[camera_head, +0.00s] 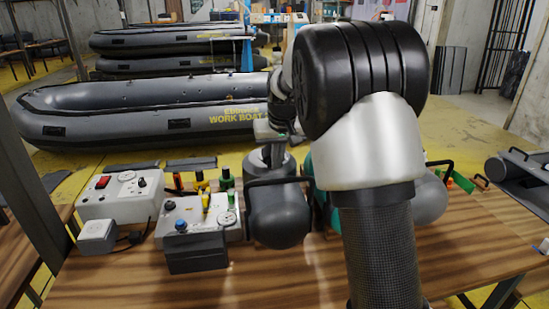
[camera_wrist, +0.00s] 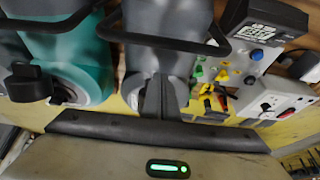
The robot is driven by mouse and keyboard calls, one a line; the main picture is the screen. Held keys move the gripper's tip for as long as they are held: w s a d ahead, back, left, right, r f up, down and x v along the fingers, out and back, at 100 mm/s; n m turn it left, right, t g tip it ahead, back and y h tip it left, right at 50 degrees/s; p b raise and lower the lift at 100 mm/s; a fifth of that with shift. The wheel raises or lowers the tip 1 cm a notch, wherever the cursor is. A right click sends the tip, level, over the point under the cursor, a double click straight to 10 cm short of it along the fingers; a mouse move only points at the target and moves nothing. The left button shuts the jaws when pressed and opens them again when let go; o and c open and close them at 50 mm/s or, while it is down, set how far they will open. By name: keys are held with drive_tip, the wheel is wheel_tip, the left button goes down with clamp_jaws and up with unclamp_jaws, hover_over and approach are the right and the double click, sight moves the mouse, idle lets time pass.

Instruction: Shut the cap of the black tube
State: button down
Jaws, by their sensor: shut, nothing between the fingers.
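My gripper shows in the wrist view with its dark fingers (camera_wrist: 160,95) together and empty. They overlap the lower end of a dark grey rounded body (camera_wrist: 163,28) with a black bar handle across it; I cannot tell whether they touch. This may be the black tube. In the head view the dark grey body (camera_head: 278,222) stands on the table below my gripper (camera_head: 272,143). Its cap is not clearly visible, partly hidden by my fingers. A teal body (camera_wrist: 72,52) stands beside it in the wrist view, with a black knob-like piece (camera_wrist: 28,83) near its lower end.
Grey control boxes (camera_head: 115,198) and a second box (camera_head: 200,230) with knobs and a gauge stand left on the wooden table (camera_head: 130,280). A dark cylinder (camera_head: 510,166) lies far right. Inflatable boats (camera_head: 130,122) lie behind.

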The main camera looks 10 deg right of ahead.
drive_tip(key=shift+w+p, duration=0.6)
drive_tip(key=shift+p, duration=0.4)
drive_tip(key=shift+w+r, duration=0.1)
drive_tip(key=shift+w, duration=0.2)
drive_tip(key=shift+w+r+p, duration=0.95)
drive_tip(key=shift+r+p, duration=0.1)
drive_tip(key=shift+p, duration=0.6)
drive_tip(key=shift+w+a+r+p, duration=0.1)
drive_tip(key=shift+w+r+p, duration=0.4)
drive_tip(key=shift+w+p, duration=0.5)
drive_tip(key=shift+w+r+p, duration=0.1)
drive_tip(key=shift+w+p, duration=0.2)
drive_tip(key=shift+p, duration=0.25)
drive_tip(key=shift+w+f, duration=0.55)
drive_tip(key=shift+f, duration=0.05)
drive_tip(key=shift+w+r+p, duration=0.1)
drive_tip(key=shift+r+p, duration=0.05)
drive_tip(key=shift+p, duration=0.5)
drive_tip(key=shift+w+f+p, duration=0.35)
drive_tip(key=shift+w+p, duration=0.2)
drive_tip(key=shift+w, duration=0.35)
drive_tip(key=shift+w+r+p, duration=0.15)
drive_tip(key=shift+w+p, duration=0.45)
drive_tip(key=shift+w, duration=0.2)
